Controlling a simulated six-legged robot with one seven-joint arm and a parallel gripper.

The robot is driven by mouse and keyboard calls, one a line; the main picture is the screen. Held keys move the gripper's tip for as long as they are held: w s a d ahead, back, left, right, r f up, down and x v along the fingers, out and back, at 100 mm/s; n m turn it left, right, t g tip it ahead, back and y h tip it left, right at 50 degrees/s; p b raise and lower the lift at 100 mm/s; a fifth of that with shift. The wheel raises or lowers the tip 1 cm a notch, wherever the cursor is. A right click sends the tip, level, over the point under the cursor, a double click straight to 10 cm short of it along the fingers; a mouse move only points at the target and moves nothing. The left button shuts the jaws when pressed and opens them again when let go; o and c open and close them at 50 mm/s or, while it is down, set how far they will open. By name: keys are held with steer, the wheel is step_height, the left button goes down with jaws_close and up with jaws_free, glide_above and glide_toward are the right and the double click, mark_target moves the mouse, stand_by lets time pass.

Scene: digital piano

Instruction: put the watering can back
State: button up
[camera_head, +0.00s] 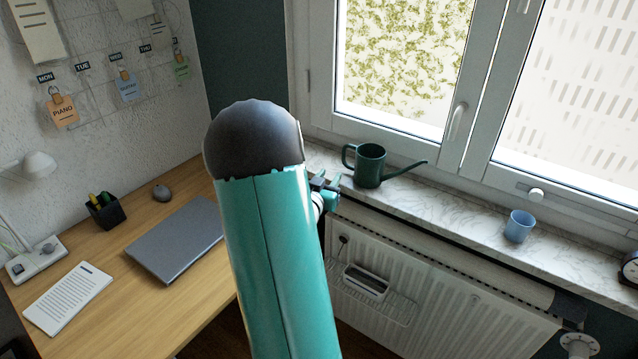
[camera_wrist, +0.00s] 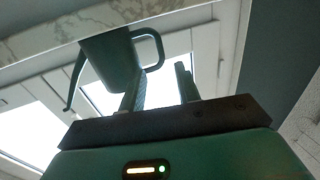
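A dark green watering can (camera_head: 369,167) stands upright on the marble windowsill (camera_head: 455,215), its loop handle to the left and its long spout to the right. My gripper (camera_head: 327,182) is just left of the can, low near the sill's front edge, partly hidden behind my arm. In the wrist view the can (camera_wrist: 108,60) is at upper left, with its handle toward my gripper (camera_wrist: 162,78). The two fingers are apart with a gap between them. The handle is close to the fingertips, and I cannot tell whether one finger touches it.
A blue cup (camera_head: 519,226) and a dark clock (camera_head: 631,268) stand farther right on the sill. A radiator (camera_head: 440,315) is below it, and the window frame (camera_head: 420,145) behind. A desk with a laptop (camera_head: 178,240) is at left. The sill between can and cup is clear.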

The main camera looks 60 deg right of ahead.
steer(key=shift+d+f, duration=0.1)
steer(key=shift+d, duration=0.1)
steer(key=w+a+r+n+t+y, duration=0.45)
steer(key=w+a+t+y, duration=0.2)
steer(key=w+a, duration=0.8)
steer(key=w+a+r+n+t+y, duration=0.1)
steer(key=w+a+r+n+y, duration=0.15)
steer(key=a, duration=0.65)
steer(key=w+a+r+n+t+y, duration=0.2)
steer(key=a+y, duration=0.2)
steer(key=a, duration=0.4)
steer(key=s+a+r+n+g+y, duration=0.1)
steer(key=s+a+r+n+y, duration=0.15)
steer(key=a, duration=0.85)
steer(key=s+a+n+g+y, duration=0.2)
steer(key=s+a+n+g, duration=0.2)
steer(key=s+a, duration=0.8)
steer(key=s+n, duration=0.1)
steer(key=s, duration=0.2)
steer(key=shift+n, duration=0.35)
